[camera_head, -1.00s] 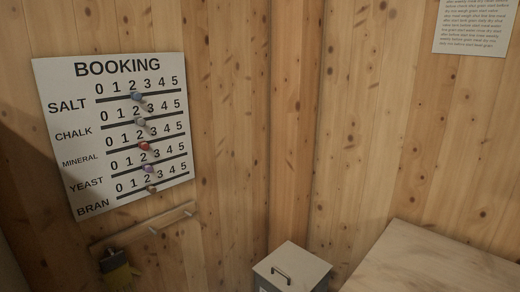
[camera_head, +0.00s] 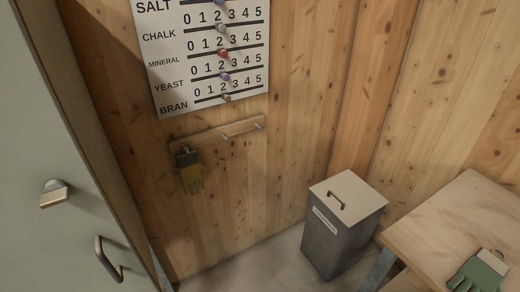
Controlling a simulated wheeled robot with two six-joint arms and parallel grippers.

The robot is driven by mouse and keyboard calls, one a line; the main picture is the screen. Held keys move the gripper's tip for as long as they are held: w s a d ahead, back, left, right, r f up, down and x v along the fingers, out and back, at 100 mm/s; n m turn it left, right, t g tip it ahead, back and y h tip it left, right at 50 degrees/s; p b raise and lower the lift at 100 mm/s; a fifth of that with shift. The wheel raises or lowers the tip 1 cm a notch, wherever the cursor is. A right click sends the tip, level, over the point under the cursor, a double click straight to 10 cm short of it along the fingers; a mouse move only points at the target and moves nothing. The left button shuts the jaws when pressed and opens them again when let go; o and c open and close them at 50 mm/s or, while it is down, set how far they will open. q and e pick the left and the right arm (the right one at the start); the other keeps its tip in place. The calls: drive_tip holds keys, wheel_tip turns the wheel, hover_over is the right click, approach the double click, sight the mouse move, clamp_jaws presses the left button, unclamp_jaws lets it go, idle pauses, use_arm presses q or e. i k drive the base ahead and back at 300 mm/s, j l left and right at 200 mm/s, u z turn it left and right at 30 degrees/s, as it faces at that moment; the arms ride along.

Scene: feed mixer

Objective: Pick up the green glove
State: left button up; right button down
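A green glove (camera_head: 476,275) with a pale grey cuff lies on the wooden table at the bottom right, partly cut off by the lower edge of the picture. A second glove, yellowish (camera_head: 191,178) with a dark cuff, hangs from the left end of a wooden peg rail (camera_head: 218,133) on the wall. Neither of my grippers is in view.
The wooden table (camera_head: 445,222) fills the lower right. A grey lidded bin (camera_head: 335,243) stands on the floor left of it. A booking board (camera_head: 172,73) hangs above the rail. A green-grey door or cabinet (camera_head: 45,130) with a handle is at the left.

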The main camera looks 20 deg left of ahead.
sight(483, 272)
drive_tip(key=z, duration=1.3)
drive_tip(key=l+z, duration=0.3)
drive_tip(key=i+l+z, duration=0.1)
drive_tip(key=l+z, duration=0.2)
drive_tip(key=l, duration=0.15)
